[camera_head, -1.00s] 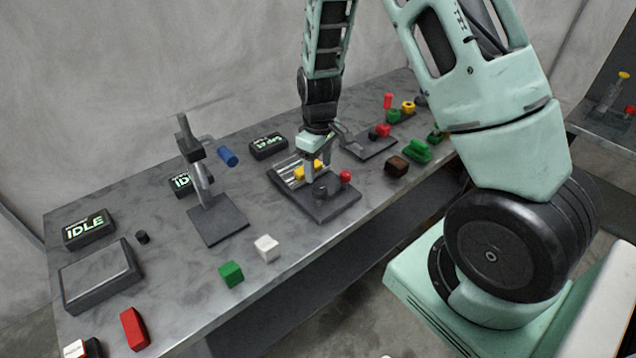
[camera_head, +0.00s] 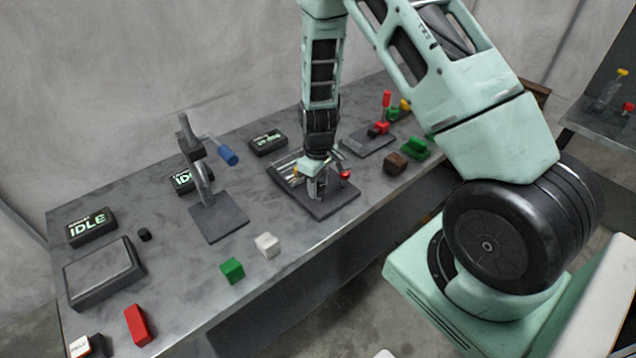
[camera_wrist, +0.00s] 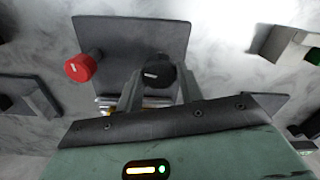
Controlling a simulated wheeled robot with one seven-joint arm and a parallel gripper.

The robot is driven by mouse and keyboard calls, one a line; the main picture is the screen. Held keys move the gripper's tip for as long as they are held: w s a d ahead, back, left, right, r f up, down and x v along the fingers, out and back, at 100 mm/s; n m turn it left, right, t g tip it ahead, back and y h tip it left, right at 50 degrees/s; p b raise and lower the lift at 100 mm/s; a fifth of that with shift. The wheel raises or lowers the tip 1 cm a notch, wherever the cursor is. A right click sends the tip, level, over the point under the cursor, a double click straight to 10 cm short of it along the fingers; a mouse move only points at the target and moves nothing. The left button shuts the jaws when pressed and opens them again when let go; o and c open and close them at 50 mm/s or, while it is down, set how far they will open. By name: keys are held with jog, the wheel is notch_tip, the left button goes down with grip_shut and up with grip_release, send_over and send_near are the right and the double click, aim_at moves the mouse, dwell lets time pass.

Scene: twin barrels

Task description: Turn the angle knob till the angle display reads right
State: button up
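A dark fixture plate (camera_head: 332,208) lies on the bench and carries a red knob (camera_head: 345,174) and a black knob, both with white pointer marks. The wrist view shows the red knob (camera_wrist: 80,67) at the left and the black knob (camera_wrist: 157,74) between my fingers. My gripper (camera_head: 319,190) is over the plate, its fingers apart on either side of the black knob (camera_wrist: 158,82); I cannot tell if they touch it.
White (camera_head: 267,245) and green (camera_head: 232,270) cubes lie near the front edge. Another plate with coloured parts (camera_head: 368,141) and a brown block (camera_head: 396,163) are to the right.

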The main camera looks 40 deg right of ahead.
jog(key=shift+m, duration=0.3)
jog(key=shift+c, duration=0.4)
jog(key=m+b, duration=0.1)
jog(key=m, duration=0.1)
jog(key=shift+m, duration=0.4)
jog(key=m, duration=0.4)
jog(key=shift+d, duration=0.1)
jog(key=m, duration=0.4)
jog(key=shift+r+m, duration=0.1)
jog(key=shift+m, duration=2.1)
jog(key=o, duration=1)
